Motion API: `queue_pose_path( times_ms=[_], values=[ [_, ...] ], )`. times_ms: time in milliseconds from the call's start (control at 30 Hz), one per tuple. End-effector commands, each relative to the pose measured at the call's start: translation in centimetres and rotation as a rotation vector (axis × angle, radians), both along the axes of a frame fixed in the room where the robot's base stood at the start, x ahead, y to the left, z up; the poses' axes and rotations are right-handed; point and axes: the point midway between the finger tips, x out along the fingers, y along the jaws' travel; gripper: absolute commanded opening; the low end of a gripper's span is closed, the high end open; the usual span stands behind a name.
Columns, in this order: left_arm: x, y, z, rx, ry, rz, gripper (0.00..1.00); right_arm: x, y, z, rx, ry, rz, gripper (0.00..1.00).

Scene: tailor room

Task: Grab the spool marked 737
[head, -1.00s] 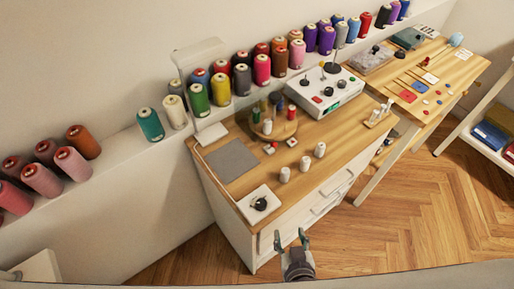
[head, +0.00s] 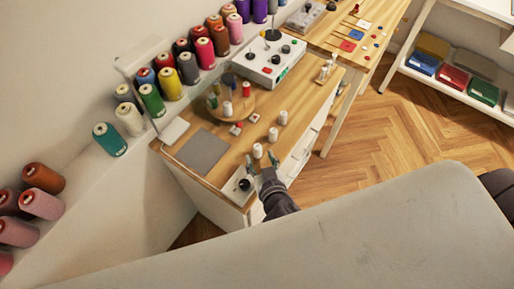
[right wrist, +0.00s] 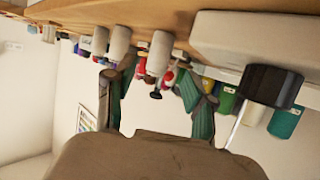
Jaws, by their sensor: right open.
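Small white spools stand in a row on the wooden desk, the nearest (head: 257,150), the middle one (head: 273,134) and the farthest (head: 283,118). No number can be read on them, so I cannot tell which is 737. My right gripper (head: 262,164) is open over the desk's front edge, close to the nearest white spool. In the right wrist view, which looks upside down, its fingers (right wrist: 152,97) are spread. A white spool (right wrist: 159,54) shows beyond them, between the fingers, and another (right wrist: 119,43) is near the left finger. My left gripper is not in view.
A white plate with a black knob (head: 243,184) is left of the gripper; its knob (right wrist: 270,85) is close in the wrist view. A round wooden stand (head: 250,107) holds small spools. Large thread cones (head: 190,68) line the shelf. A grey mat (head: 202,150) lies flat.

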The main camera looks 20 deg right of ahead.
Motion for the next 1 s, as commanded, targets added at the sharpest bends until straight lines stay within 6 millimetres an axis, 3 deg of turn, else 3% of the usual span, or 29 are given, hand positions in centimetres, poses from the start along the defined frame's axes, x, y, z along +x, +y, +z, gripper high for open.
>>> queue_pose_path(
  times_ms=[200, 333, 633, 933, 1000],
  values=[
    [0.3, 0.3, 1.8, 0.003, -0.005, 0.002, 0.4, 2.9, -0.4, -0.3, -0.004, -0.003, 0.001, 0.55],
    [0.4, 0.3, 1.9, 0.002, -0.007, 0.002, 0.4, 4.3, -0.5, -1.2, -0.002, 0.0, 0.0, 0.55],
    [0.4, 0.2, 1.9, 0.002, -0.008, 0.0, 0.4, 4.8, -0.5, -1.6, 0.0, 0.001, 0.0, 0.55],
    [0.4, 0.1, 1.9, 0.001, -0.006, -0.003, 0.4, 4.8, -0.5, -1.6, 0.0, 0.0, 0.0, 0.06],
    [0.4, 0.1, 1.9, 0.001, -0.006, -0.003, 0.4, 4.7, -0.5, -1.6, 0.0, 0.001, 0.0, 0.06]
  ],
)
